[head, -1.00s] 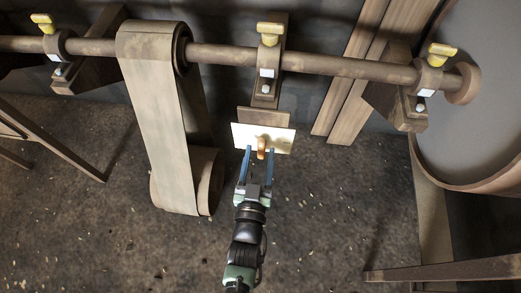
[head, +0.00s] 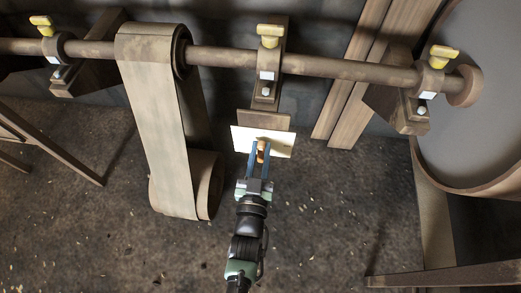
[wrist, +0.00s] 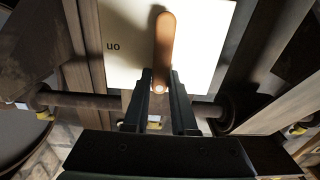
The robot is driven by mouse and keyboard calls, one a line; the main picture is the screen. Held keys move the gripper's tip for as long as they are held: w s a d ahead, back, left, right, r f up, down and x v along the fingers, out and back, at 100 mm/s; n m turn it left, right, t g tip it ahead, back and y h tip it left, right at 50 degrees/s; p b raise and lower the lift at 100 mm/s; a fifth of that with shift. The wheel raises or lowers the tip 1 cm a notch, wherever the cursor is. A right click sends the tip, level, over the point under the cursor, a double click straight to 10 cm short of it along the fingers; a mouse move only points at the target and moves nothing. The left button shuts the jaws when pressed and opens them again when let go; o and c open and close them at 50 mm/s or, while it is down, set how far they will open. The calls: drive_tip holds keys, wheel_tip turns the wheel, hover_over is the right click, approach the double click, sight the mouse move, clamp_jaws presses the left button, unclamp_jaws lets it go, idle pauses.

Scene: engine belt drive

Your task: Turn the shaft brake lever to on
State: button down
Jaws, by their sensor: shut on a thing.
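The shaft brake lever (head: 261,152) is a short orange-brown handle on a pale plate (head: 276,146) below the middle shaft bearing. In the wrist view the lever (wrist: 165,40) stands about upright in the picture over the plate (wrist: 205,40). An upside-down "on" label (wrist: 113,46) is printed on the plate to its left. No other label shows. My gripper (head: 260,147) has its two blue fingers on either side of the lever and is shut on it. In the wrist view the fingertips (wrist: 160,78) flank the lever's rounded near end.
A long shaft (head: 225,55) runs across above the plate, carried by bearings with yellow-topped caps (head: 270,29). A wide belt (head: 160,120) hangs to the left. A large wheel (head: 475,100) stands at the right. The floor below the plate is open.

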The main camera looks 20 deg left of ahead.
drive_tip(key=shift+m, duration=0.3)
drive_tip(key=m, duration=0.4)
drive_tip(key=d+f+m, duration=0.1)
drive_tip(key=m, duration=0.3)
drive_tip(key=d+f+m, duration=0.1)
drive_tip(key=m, duration=0.3)
drive_tip(key=shift+w+d+m, duration=0.15)
drive_tip(key=shift+w+m, duration=0.15)
drive_tip(key=shift+d+f+m+b, duration=0.15)
drive_tip(key=shift+m+b, duration=0.15)
drive_tip(key=shift+m, duration=0.45)
drive_tip(key=shift+a+f+m+b, duration=0.1)
drive_tip(key=shift+m+b, duration=0.25)
drive_tip(key=shift+m, duration=0.45)
drive_tip(key=shift+d+f+m+b, duration=0.15)
drive_tip(key=shift+m+b, duration=0.15)
drive_tip(key=shift+m, duration=0.45)
drive_tip(key=c, duration=0.7)
unclamp_jaws()
